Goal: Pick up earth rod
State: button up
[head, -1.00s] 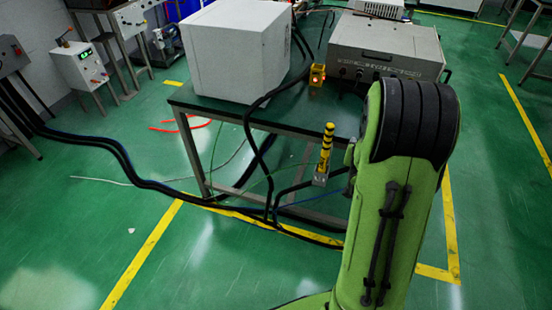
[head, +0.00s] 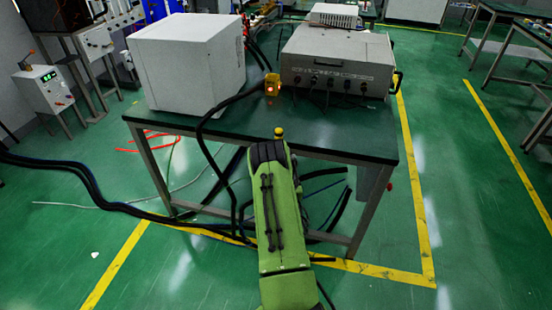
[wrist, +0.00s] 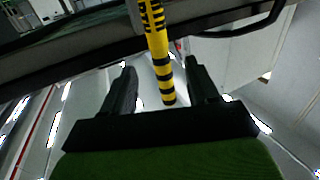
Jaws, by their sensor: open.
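The earth rod (wrist: 157,44) is a yellow rod with black bands. In the wrist view it runs from the top edge down to the middle, between the two dark fingers of my gripper (wrist: 160,68). The fingers are spread, with a visible gap on each side of the rod. I cannot tell how deep the rod sits between them. In the head view only the rod's yellow top (head: 279,132) shows, at the front edge of the table; my green arm hides the rest of it and my gripper.
The dark green table (head: 345,138) carries a white box (head: 185,65), a grey instrument (head: 335,65) and a small yellow device (head: 271,86) with an orange light. Black cables (head: 120,202) run across the floor at left. Floor is open at front right.

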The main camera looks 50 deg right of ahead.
jog(key=b+x, duration=0.1)
jog(key=x, duration=0.8)
jog(key=shift+s, duration=0.15)
grip_shut()
